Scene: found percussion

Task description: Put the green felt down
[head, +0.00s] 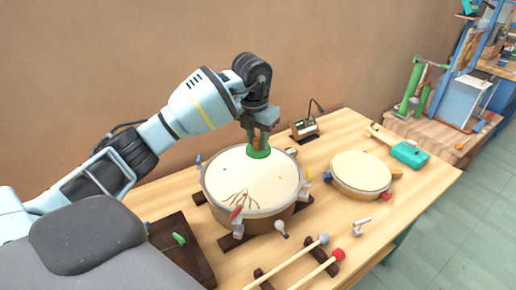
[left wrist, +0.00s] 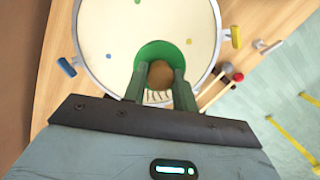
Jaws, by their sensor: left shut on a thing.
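The green felt (head: 259,154) is a round green piece with a brown middle part. My left gripper (head: 260,140) is shut on that brown part, with the felt at the far side of the large drum's cream head (head: 235,172). The left wrist view shows the felt (left wrist: 150,50) between my fingers (left wrist: 160,80), over the drum head (left wrist: 105,35). I cannot tell whether the felt touches the skin. My right gripper is not in view.
Clamps and coloured keys ring the large drum. Two mallets, grey-tipped (head: 323,239) and red-tipped (head: 338,255), lie in front. A dark board (head: 186,256) is at the front left. Bare table shows at right.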

